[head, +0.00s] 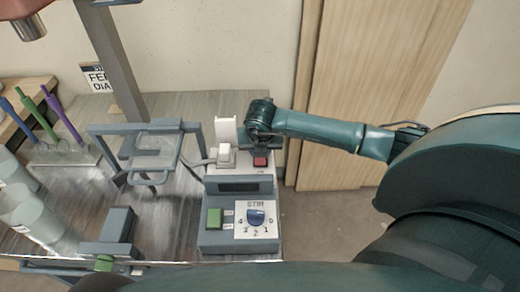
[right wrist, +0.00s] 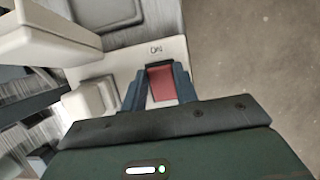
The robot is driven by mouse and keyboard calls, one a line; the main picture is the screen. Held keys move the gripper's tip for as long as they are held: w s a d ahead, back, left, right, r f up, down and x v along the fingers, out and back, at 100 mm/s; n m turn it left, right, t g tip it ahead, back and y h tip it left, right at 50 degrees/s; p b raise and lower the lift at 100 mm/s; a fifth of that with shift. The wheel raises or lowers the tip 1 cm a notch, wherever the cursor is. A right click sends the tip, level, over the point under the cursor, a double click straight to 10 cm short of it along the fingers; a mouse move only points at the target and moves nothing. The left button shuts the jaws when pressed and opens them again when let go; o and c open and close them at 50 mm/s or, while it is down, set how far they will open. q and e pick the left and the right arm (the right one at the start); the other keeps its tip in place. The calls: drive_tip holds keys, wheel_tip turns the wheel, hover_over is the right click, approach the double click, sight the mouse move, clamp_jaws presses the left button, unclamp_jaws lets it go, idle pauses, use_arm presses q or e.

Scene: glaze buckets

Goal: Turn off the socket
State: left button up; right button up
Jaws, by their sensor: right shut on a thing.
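The socket (head: 241,171) is a pale box at the back of the grey control unit. It carries a red rocker switch (head: 260,161), a white plug (head: 226,155) and a raised white cover (head: 226,131). My right gripper (head: 259,148) is directly over the switch, pointing down. In the right wrist view the red switch (right wrist: 162,84) sits between the two dark blue fingers, which are closed on its sides. The socket (right wrist: 115,65) shows around it. Whether the switch is tipped on or off is hard to tell.
The control unit (head: 211,184) in front has a green button (head: 214,218) and a blue dial (head: 256,217). A grey metal frame (head: 150,150) stands to its left, and a clear bucket (head: 32,212) is at far left. Floor lies open to the right.

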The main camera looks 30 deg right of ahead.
drive_tip(key=o, duration=1)
drive_tip(key=shift+r, duration=0.15)
drive_tip(key=v, duration=1.3)
